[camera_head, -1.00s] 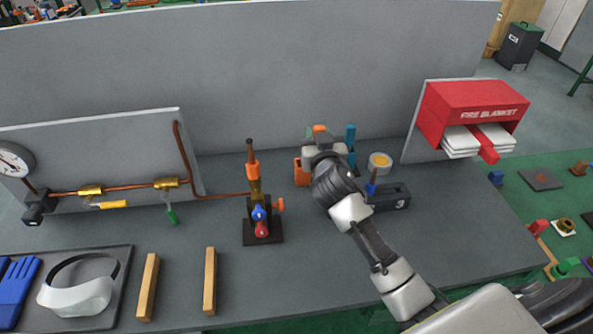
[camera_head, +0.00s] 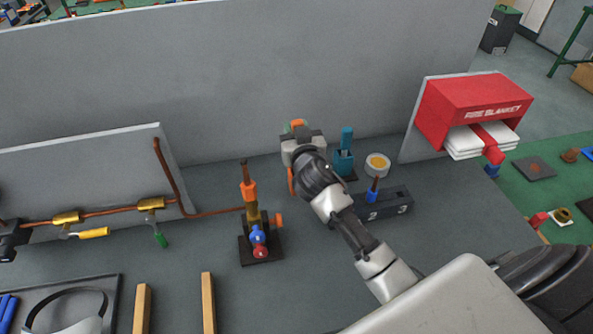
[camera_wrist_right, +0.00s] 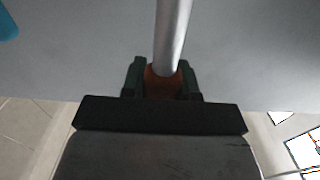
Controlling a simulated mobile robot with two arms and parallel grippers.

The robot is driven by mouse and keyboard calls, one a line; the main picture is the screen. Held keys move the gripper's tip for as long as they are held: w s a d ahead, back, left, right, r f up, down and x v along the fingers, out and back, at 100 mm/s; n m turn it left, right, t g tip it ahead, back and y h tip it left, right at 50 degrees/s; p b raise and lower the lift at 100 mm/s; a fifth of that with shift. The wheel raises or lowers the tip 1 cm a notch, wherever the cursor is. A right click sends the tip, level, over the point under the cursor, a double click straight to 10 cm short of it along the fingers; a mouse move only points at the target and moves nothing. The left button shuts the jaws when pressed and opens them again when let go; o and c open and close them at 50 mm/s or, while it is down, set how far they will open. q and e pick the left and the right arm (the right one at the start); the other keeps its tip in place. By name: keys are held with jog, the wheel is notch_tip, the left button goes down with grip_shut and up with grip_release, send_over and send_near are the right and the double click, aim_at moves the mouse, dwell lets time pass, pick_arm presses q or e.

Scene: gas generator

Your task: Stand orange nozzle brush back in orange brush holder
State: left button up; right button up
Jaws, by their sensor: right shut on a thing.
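My right gripper (camera_head: 297,128) is shut on the orange nozzle brush (camera_head: 297,123), near the back wall. In the right wrist view, the gripper (camera_wrist_right: 162,82) has its dark green fingers on either side of the brush's orange part (camera_wrist_right: 160,85), and a silver shaft (camera_wrist_right: 172,35) runs on from it. The orange brush holder (camera_head: 291,182) shows only as a sliver below and left of my wrist; my gripper and arm hide the rest. I cannot tell whether the brush touches the holder. My left gripper is out of view.
A blue holder with a blue brush (camera_head: 344,155) stands just right of my gripper, with a yellow-topped roll (camera_head: 377,164) beside it. A dark numbered block (camera_head: 385,206) lies in front. A burner with an orange collar (camera_head: 250,195) stands left. Bench surface left of it is partly free.

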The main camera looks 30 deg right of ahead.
notch_tip(320, 180, down, 4)
jog(key=shift+r, duration=0.25)
notch_tip(320, 180, down, 4)
jog(key=shift+f+b, duration=0.1)
jog(key=shift+b, duration=0.55)
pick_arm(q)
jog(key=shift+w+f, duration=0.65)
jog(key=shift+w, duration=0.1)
pick_arm(e)
jog(key=o, duration=0.9)
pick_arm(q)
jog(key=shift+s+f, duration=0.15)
